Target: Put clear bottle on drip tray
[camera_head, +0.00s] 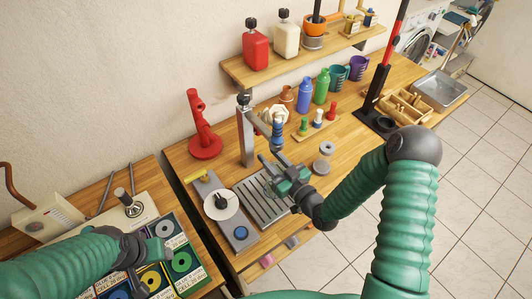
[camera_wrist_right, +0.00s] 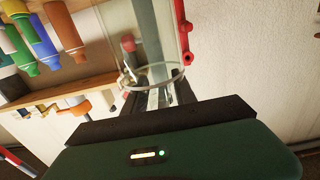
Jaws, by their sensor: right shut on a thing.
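My right gripper (camera_head: 272,178) is shut on the clear bottle (camera_wrist_right: 150,78), which shows as a see-through cylinder with a round rim between the fingers in the right wrist view. In the head view the bottle is hard to make out against the slats. The slatted metal drip tray (camera_head: 257,206) lies on the wooden bench, and the right gripper is over its back right part. I cannot tell whether the bottle touches the tray. My left gripper (camera_head: 160,254) is at the lower left over the colored boxes; its jaws are unclear.
A white disc with a black knob (camera_head: 221,203) and a blue button (camera_head: 241,233) sit left of the tray. A metal post (camera_head: 245,130) and red stand (camera_head: 204,130) rise behind. Blue and green bottles (camera_head: 321,87) stand at the back. Grey discs (camera_head: 324,158) lie to the right.

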